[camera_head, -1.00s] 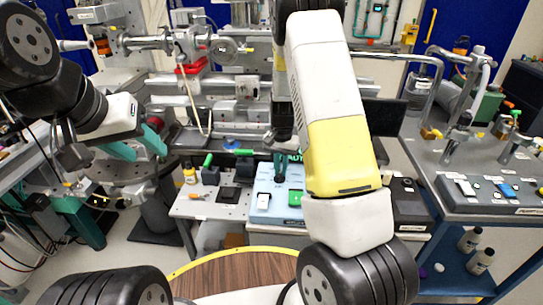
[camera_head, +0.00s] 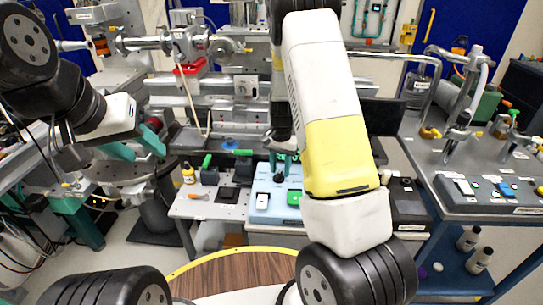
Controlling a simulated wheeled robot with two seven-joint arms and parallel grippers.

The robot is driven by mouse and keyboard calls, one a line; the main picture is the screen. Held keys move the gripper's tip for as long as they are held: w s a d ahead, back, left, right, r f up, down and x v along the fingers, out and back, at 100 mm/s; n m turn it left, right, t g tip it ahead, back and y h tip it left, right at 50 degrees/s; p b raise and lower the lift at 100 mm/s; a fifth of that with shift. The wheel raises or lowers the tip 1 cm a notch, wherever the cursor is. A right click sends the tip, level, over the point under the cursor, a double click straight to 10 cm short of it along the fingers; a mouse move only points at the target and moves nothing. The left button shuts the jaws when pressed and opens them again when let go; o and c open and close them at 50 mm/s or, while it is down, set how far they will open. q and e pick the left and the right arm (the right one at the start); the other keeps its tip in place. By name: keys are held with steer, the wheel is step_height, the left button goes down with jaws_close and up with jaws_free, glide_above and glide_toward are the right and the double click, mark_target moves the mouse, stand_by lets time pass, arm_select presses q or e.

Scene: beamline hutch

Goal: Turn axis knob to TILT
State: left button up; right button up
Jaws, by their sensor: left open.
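A light blue control panel (camera_head: 262,209) stands on the bench at the middle, with a white switch (camera_head: 263,200) and a green switch (camera_head: 294,198). A small dark knob (camera_head: 279,178) is on its upper part. My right gripper (camera_head: 283,166) points down at the knob, with its teal fingertips close to it. I cannot tell whether they touch the knob or how far apart they are. The knob's pointer and labels are too small to read. My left gripper (camera_head: 142,150) is open and empty at the left, away from the panel.
A grey plate (camera_head: 212,212) with a black block and small tools lies left of the panel. Beamline rails and fittings stand behind. Another switch box (camera_head: 490,192) sits on the right bench.

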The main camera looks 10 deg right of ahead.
mark_target(280, 172)
steer(key=shift+r, duration=0.1)
step_height(280, 172, up, 8)
steer(key=shift+f, duration=0.2)
stand_by(0.3)
steer(key=s+a+r+n+t+y, duration=0.1)
steer(key=s+r+n+t, duration=0.1)
steer(key=s+r, duration=0.5)
steer(key=s+a+r+n+t+y, duration=0.15)
steer(key=s+r, duration=0.35)
steer(key=r, duration=0.5)
steer(key=s+r+n+t, duration=0.2)
steer(key=s+r+n, duration=0.2)
steer(key=s, duration=0.9)
steer(key=shift+s+a+r+t, duration=0.3)
steer(key=shift+a+r+t, duration=0.1)
steer(key=shift+r, duration=0.15)
